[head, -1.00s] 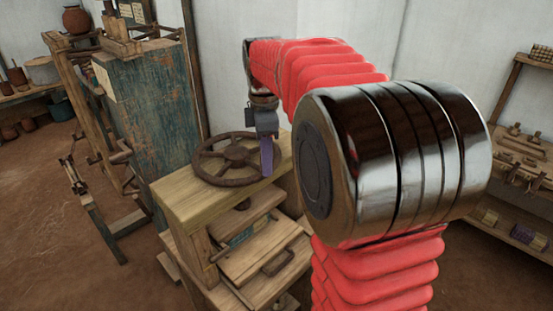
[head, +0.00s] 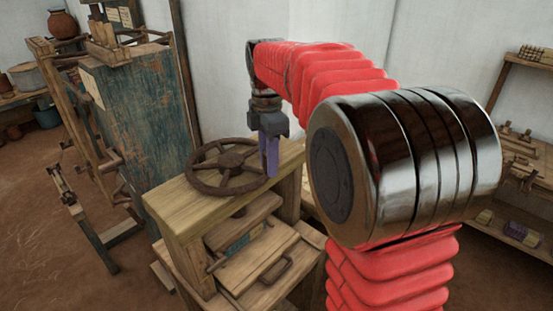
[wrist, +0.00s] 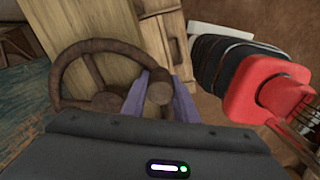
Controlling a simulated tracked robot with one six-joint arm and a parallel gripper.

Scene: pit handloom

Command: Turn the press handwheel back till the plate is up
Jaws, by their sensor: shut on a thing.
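The brown press handwheel (head: 226,166) lies flat on top of the wooden press. My gripper (head: 269,172) points down at the wheel's right side, with its purple fingers low by the rim. In the wrist view the fingers (wrist: 160,98) stand on both sides of the wheel's upright knob (wrist: 159,91), and the gripper is shut on it. The wheel's rim (wrist: 72,60) curves off to the left there. Below the top beam (head: 184,208) the press plate (head: 243,220) shows as a wooden slab, with something bluish (head: 242,243) under it. The screw is mostly hidden.
A board with a dark handle (head: 277,268) juts out low at the press front. A worn blue-green cabinet (head: 145,115) stands close behind on the left, beside a wooden frame. Shelves (head: 520,175) are at the right. Brown floor (head: 40,220) is open at left.

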